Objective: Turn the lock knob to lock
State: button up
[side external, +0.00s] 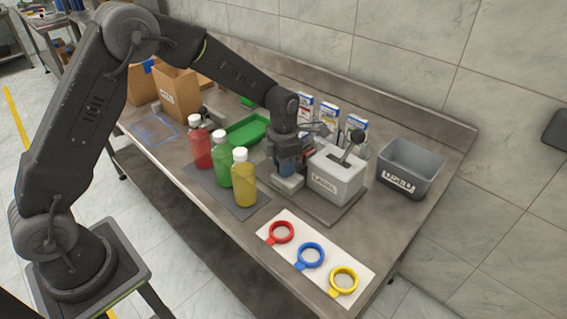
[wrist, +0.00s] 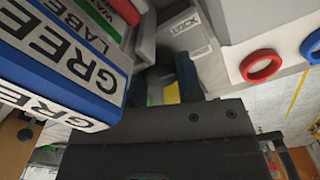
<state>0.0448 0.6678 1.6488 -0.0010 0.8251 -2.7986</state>
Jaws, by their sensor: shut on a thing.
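My gripper (side external: 287,170) points down over a low grey block (side external: 288,184) at the left of the grey feeder box (side external: 337,176). In the wrist view, a plate marked LOCK (wrist: 186,24) lies just beyond my fingertips (wrist: 172,84). My gripper is shut on the lock knob, which the fingers mostly hide. How far the knob is turned cannot be told. A lever with a black ball (side external: 357,136) rises from the feeder box, tilted.
Red, green and yellow bottles (side external: 244,180) stand on a dark mat, left of my gripper. Label boxes (side external: 329,114) stand close behind it. A grey bin (side external: 411,164) is at the right. A white board (side external: 284,250) in front holds red, blue and yellow rings.

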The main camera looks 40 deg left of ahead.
jog(key=shift+c, duration=0.8)
jog(key=shift+n, duration=0.8)
jog(key=o, duration=0.9)
notch_tip(320, 180, up, 14)
jog(key=shift+f, duration=0.1)
